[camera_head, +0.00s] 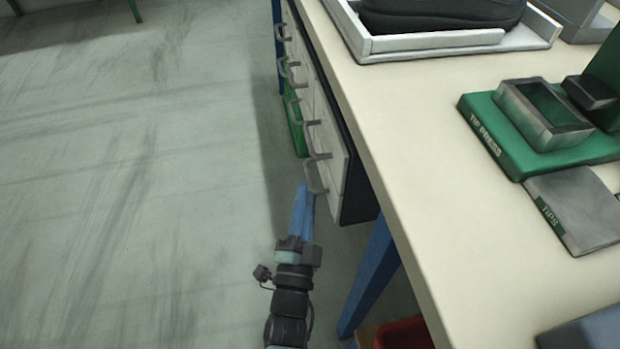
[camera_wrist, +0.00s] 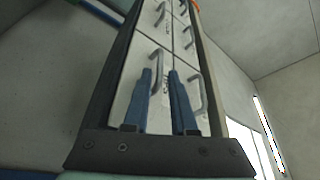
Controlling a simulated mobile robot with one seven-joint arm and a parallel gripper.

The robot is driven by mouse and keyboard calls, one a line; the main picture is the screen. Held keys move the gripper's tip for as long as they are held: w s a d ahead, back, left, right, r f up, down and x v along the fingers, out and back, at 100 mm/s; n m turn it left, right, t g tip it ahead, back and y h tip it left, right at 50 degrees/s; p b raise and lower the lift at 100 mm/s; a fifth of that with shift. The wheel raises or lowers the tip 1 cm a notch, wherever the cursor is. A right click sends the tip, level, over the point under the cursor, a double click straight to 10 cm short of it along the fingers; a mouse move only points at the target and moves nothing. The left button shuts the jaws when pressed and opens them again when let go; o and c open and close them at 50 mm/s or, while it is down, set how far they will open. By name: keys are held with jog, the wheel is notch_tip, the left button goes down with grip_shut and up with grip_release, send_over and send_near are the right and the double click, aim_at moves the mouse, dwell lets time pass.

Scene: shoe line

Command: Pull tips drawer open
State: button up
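A bank of pale drawers (camera_head: 330,140) with grey bar handles sits under the bench's left edge, and its visible drawers look closed. Their labels are too small to read, so I cannot tell which is the tips drawer. My gripper (camera_head: 304,192), with blue fingers, is at the nearest drawer's handle (camera_head: 316,177). In the wrist view, my gripper (camera_wrist: 163,75) points at the drawer fronts, with a gap between its fingers. A grey handle (camera_wrist: 157,68) is close beside the left finger's tip; I cannot tell whether it lies between the fingers. Another handle (camera_wrist: 202,94) is outside the right finger.
The cream bench top (camera_head: 400,170) overhangs the drawers. On it are a green tip press (camera_head: 510,150), a grey plate marked TIPS (camera_head: 580,205) and a tray (camera_head: 440,42) with a dark shoe. A blue leg (camera_head: 372,275) and red bin (camera_head: 405,333) are below. The floor at left is clear.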

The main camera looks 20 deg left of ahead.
aim_at(310, 177)
jog(key=shift+b+x, duration=0.4)
jog(key=shift+x, duration=2.1)
grip_shut()
jog(key=shift+d, duration=0.1)
